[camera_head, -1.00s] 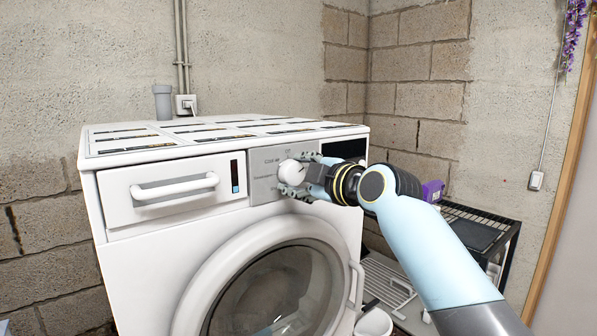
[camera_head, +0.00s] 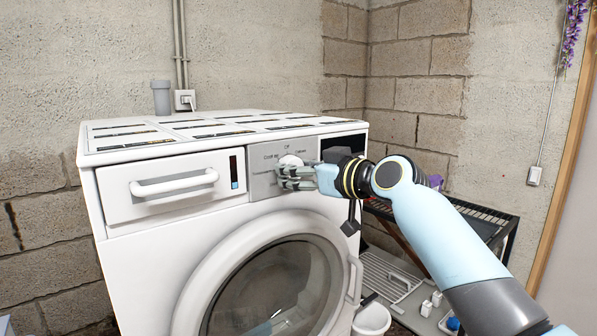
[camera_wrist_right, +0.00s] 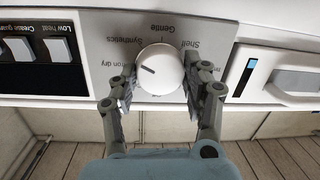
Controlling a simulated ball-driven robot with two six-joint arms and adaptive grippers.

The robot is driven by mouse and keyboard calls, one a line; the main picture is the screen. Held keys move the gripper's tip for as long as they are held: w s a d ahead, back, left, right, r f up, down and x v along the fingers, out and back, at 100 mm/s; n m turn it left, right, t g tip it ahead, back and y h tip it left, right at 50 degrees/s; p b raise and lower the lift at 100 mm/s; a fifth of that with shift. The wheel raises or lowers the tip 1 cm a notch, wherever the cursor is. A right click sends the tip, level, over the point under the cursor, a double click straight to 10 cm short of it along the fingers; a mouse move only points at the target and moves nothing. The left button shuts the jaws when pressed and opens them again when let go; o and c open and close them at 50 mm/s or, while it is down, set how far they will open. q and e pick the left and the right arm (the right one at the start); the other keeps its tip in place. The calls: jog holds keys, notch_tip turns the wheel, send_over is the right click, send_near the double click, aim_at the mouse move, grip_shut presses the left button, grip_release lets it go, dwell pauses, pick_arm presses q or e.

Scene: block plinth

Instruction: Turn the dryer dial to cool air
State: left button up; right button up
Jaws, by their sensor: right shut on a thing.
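The white dryer (camera_head: 140,225) stands against the wall. Its round white dial (camera_head: 290,161) is on the grey control panel (camera_head: 262,185), with printed settings around it. My right gripper (camera_head: 292,176) reaches in from the right and is shut on the dial, partly covering it in the head view. In the right wrist view the dial (camera_wrist_right: 160,70) sits between the two fingers, its dark pointer mark aimed to the left and slightly up. That view is upside down; the labels "Synthetics", "Gentle", "Shelf" and "Iron dry" are legible. My left gripper is not in view.
A white drawer handle (camera_head: 174,184) sticks out left of the panel. The round door (camera_head: 270,285) is below. A dark rack (camera_head: 480,220) and a white bucket (camera_head: 371,320) stand to the right of the dryer.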

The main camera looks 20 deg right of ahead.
jog(key=shift+s+a+f+n+t+h+p, duration=0.1)
jog(key=shift+n+t+h+p, duration=0.85)
jog(key=shift+n, duration=4.1)
jog(key=shift+a+f+n+t+y+p, duration=0.15)
jog(key=shift+n+p, duration=1.7)
jog(key=shift+n, duration=3.25)
jog(key=shift+s+d+f+n+t+h+p, duration=0.1)
jog(key=shift+n+t+h+p, duration=0.8)
jog(key=shift+n, duration=4.15)
jog(key=shift+g+y+p, duration=0.4)
jog(key=shift+y+p, duration=0.15)
jog(key=shift+y, duration=0.05)
jog(key=o, duration=1.2)
jog(key=shift+w+r, duration=0.1)
jog(key=shift+r, duration=0.05)
jog(key=shift+c, duration=0.2)
